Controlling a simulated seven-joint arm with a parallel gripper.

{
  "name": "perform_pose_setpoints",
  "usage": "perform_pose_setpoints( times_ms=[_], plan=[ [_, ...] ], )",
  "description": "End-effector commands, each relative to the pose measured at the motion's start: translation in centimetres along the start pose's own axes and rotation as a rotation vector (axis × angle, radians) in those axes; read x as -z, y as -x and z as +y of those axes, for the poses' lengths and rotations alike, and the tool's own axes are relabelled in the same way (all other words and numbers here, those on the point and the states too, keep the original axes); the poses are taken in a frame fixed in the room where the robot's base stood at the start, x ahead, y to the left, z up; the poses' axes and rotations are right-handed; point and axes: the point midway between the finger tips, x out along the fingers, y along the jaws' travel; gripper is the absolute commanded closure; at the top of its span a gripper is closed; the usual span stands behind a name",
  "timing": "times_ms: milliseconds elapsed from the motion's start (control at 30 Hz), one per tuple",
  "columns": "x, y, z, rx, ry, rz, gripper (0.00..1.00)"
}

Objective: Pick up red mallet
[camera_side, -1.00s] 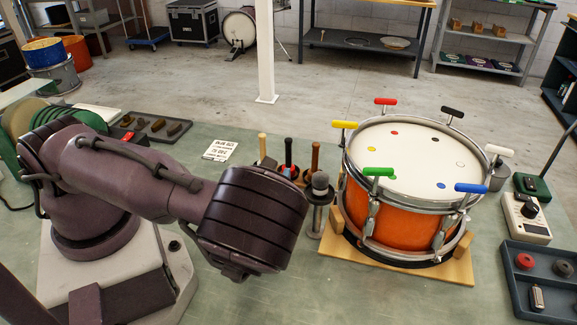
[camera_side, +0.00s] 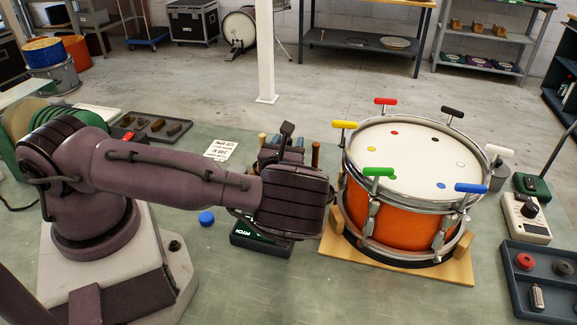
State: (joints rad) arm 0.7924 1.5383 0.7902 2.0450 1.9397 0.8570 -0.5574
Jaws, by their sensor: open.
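No red mallet can be made out for certain; the mallet stand is mostly hidden behind my wrist. Upright handles show around it: a tan handle (camera_side: 262,139) at left, a black-topped handle (camera_side: 287,129) in the middle and a brown handle (camera_side: 315,152) at right. My gripper (camera_side: 281,154) is only partly in view, behind my wrist and among these handles. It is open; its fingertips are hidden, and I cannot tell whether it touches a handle.
The orange drum (camera_side: 400,218), with coloured T-handles round its rim, stands close right of my wrist. A dark green box (camera_side: 258,243) and a blue round piece (camera_side: 206,218) lie in front. A dark tray (camera_side: 540,285) is at right.

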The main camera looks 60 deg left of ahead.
Motion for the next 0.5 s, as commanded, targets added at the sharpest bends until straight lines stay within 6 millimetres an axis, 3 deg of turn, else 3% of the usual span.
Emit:
perform_pose_setpoints(
  times_ms=[233, 433, 500],
  plan=[
    [0.01, -0.19, 0.01, 0.0, 0.0, 0.001, 0.54],
    [0.0, -0.17, 0.01, 0.0, 0.001, 0.001, 1.0],
    [0.0, -0.16, 0.01, 0.0, 0.001, 0.0, 1.0]
  ],
)
